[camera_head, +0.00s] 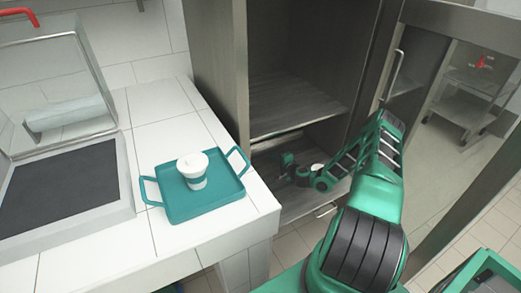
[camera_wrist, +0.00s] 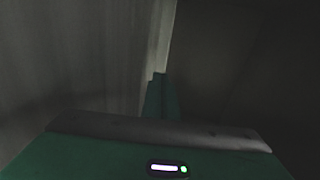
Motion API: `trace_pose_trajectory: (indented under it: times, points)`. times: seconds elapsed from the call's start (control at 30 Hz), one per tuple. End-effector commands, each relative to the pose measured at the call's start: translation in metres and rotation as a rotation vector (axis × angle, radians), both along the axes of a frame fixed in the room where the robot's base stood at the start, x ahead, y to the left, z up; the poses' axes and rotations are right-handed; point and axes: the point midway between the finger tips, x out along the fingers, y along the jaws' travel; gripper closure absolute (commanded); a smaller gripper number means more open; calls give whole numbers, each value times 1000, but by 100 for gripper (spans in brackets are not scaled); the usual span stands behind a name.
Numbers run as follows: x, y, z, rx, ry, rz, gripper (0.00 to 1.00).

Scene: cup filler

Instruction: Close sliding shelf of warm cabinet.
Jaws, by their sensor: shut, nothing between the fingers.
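The warm cabinet (camera_head: 221,75) is a tall grey metal cabinet with its door (camera_head: 415,65) swung open to the right. An upper shelf (camera_head: 295,105) is inside it. Below is a lower sliding shelf (camera_head: 292,208) with a small metal handle (camera_head: 326,211) at its front edge. That shelf appears to stick out toward me; how far is hard to tell. My gripper (camera_head: 288,159) is inside the cabinet, below the upper shelf and above the lower one. In the dark wrist view its fingers (camera_wrist: 161,80) are together and empty, near a pale vertical edge. Contact cannot be told.
A white cup (camera_head: 193,172) stands on a teal tray (camera_head: 178,212) on the white tiled counter (camera_head: 110,248) at left. A clear-lidded appliance (camera_head: 65,185) is at far left. A metal trolley (camera_head: 470,95) shows at right, behind the door. My arm fills the cabinet's front right.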

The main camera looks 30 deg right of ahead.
Motion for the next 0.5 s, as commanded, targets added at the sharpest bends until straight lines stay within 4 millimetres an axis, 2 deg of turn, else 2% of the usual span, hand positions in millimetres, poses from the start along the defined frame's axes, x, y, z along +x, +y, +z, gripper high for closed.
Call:
trace_pose_trajectory:
  times: [0.17,0.5]
  points:
    - [19,1,-5,-1,-3,3,100]
    - [80,0,-24,-1,-3,3,100]
